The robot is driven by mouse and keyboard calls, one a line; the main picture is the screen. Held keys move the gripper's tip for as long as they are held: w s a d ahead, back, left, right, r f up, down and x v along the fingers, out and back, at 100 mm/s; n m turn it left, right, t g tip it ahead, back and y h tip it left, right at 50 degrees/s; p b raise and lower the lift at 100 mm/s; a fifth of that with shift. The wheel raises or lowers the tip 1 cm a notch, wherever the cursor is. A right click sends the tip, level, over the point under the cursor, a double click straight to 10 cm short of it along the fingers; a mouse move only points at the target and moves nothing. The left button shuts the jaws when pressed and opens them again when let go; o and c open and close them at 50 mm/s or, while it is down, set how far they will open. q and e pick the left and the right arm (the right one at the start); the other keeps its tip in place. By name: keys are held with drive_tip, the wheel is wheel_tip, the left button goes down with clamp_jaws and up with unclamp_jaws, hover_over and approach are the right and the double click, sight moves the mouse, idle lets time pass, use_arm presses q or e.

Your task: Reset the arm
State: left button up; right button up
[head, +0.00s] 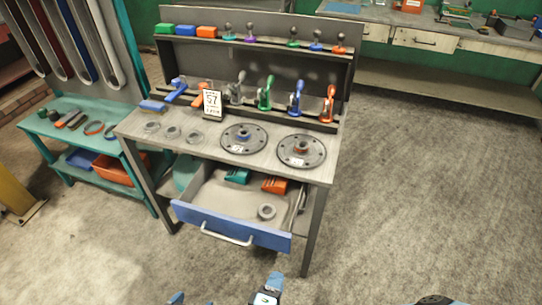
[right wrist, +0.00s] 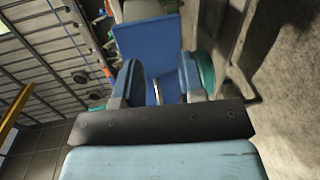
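My right gripper (head: 225,293) shows at the bottom edge of the head view, in front of the workbench and apart from it. In the right wrist view its two blue fingers (right wrist: 163,82) stand apart with nothing held between them. A blue surface shows beyond the fingers there, probably the drawer front. My left gripper is not in view. The drawer (head: 232,224) under the bench is pulled out. It has a blue front and a pale handle (head: 226,236), and holds a teal item, an orange item and a grey ring (head: 266,211).
The workbench (head: 205,148) carries two dark round flanges, several small rings and a row of coloured tools. A teal side table (head: 70,128) stands at left, and a long bench (head: 480,42) at the back right. The floor (head: 430,180) at right is clear.

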drive_tip(key=w+d+f+n+h, duration=0.1)
drive_tip(key=d+f+h, duration=0.15)
drive_tip(key=d, duration=1.55)
drive_tip(key=w+d+f+h, duration=0.1)
drive_tip(key=d+f+h, duration=0.15)
drive_tip(key=d, duration=1.55)
drive_tip(key=s+a+f+m+g+y, duration=0.3)
drive_tip(key=s+a+f+g+y, duration=0.2)
drive_tip(key=s+a+g+y, duration=0.5)
drive_tip(key=d+r+m+t+y, duration=0.2)
drive_tip(key=d+r, duration=0.1)
drive_tip(key=r, duration=0.4)
drive_tip(key=d+r+m+t+y, duration=0.2)
drive_tip(key=r+t, duration=0.1)
drive_tip(key=r, duration=0.4)
drive_tip(key=a+r+m+t, duration=0.1)
drive_tip(key=a+m, duration=0.5)
drive_tip(key=a, duration=0.8)
use_arm(q)
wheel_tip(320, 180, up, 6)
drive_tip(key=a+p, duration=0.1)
drive_tip(key=p, duration=0.5)
use_arm(e)
wheel_tip(320, 180, up, 7)
drive_tip(key=shift+w+d+f, duration=0.2)
drive_tip(key=shift+w+d, duration=0.2)
drive_tip(key=shift+d, duration=0.05)
